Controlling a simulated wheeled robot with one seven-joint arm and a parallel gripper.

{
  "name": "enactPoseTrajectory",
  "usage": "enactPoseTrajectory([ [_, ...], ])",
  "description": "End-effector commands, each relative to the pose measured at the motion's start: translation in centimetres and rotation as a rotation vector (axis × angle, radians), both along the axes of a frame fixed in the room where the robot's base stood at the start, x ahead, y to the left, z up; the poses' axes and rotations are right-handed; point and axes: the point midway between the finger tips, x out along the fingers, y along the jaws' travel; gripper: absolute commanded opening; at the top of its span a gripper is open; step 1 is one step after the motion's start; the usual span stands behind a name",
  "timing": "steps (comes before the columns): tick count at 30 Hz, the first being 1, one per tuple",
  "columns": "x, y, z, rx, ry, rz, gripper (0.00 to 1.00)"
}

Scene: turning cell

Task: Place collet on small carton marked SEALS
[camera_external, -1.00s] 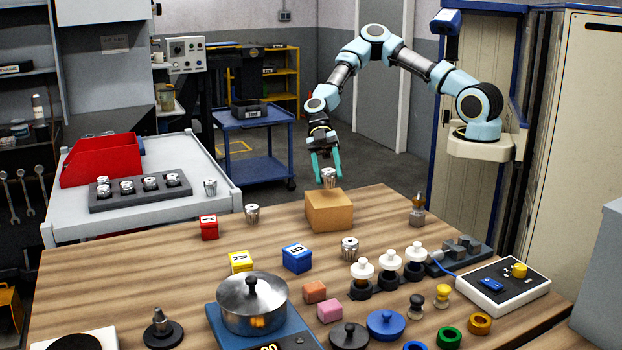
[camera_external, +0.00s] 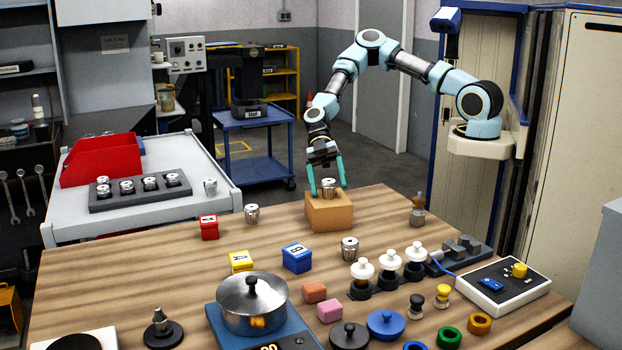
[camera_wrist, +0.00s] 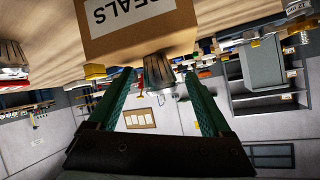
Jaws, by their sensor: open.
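The small carton (camera_external: 330,213) is a brown box on the wooden table. In the wrist view the carton (camera_wrist: 140,38) shows a white label reading SEALS, partly cut off. A silver collet (camera_external: 328,187) stands upright on top of the carton. The collet (camera_wrist: 158,72) also shows in the wrist view, by the carton's edge, with its far end against the carton. My gripper (camera_external: 325,191) is open, with its green fingers spread on both sides of the collet. In the wrist view the fingers (camera_wrist: 154,90) are apart, with a gap between each of them and the collet.
Other collets stand on the table (camera_external: 150,262), left of the carton (camera_external: 252,214) and in front of it (camera_external: 349,248). A red box (camera_external: 209,227) and a blue box (camera_external: 297,258) are nearby. A rack of collets (camera_external: 140,195) sits on the grey cart.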

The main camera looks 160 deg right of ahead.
Motion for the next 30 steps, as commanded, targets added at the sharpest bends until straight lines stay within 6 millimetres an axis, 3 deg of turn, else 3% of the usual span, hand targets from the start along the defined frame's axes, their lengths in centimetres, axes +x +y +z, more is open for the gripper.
enactPoseTrajectory([
  [5,-0.1,-0.1,0.4,-0.001,0.0,-0.001,0.83],
  [10,-2.2,-1.2,1.1,-0.004,0.001,-0.004,0.83],
  [21,-8.1,-4.1,5.0,-0.002,0.004,-0.002,0.83],
  [30,-9.4,-4.8,6.0,0.0,0.0,0.0,0.83],
])
